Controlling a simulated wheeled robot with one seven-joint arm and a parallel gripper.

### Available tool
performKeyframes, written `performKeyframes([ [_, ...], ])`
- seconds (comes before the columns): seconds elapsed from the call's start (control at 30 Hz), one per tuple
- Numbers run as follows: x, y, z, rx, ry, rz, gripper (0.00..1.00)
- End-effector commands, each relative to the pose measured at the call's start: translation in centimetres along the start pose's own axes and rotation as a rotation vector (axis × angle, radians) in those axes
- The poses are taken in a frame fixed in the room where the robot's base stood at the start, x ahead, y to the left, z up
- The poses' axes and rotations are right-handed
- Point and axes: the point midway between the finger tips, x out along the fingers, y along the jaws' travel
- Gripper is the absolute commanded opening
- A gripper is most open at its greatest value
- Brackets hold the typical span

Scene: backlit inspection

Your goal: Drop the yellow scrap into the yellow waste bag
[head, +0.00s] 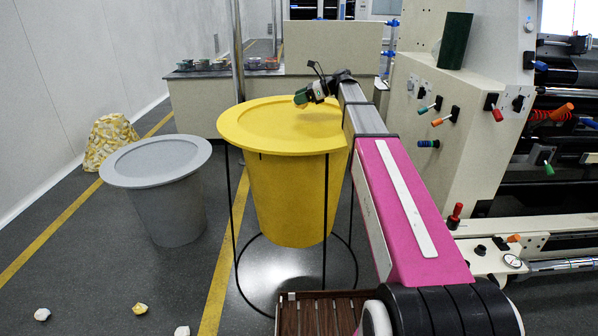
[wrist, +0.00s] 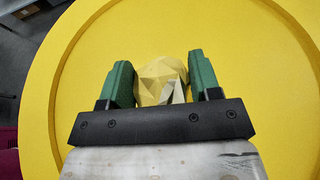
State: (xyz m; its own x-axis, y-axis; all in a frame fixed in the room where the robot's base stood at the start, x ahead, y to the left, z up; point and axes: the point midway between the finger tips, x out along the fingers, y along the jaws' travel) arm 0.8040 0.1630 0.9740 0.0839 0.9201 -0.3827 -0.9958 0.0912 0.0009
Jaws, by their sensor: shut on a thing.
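The yellow waste bag (head: 292,200) hangs in a thin black wire stand, its wide round rim (head: 240,135) facing up. My gripper (head: 301,97) is above its top, toward the far side. In the wrist view my gripper (wrist: 161,82) has its green fingers shut on a crumpled, faceted yellow scrap (wrist: 155,78) with a pale greyish patch. The yellow of the bag's top fills the background there, with the curved rim around it. The held scrap is hard to make out in the head view.
A grey bag (head: 178,215) stands left of the yellow one, with a mottled yellow-white sack (head: 110,145) behind it. Loose scraps lie on the floor at front left, one yellowish (head: 140,308) and one white (head: 41,314). A metal post (head: 237,55) rises behind the yellow bag. A machine (head: 460,130) stands right.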

Motion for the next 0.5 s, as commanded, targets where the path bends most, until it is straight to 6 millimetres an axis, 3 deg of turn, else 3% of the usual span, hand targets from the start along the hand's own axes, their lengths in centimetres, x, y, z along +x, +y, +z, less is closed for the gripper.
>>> performKeyframes([
  [0.3,1.3,0.0,-3.2,0.001,0.0,0.0,0.36],
  [0.5,1.7,0.0,-4.2,-0.001,0.0,0.0,0.36],
])
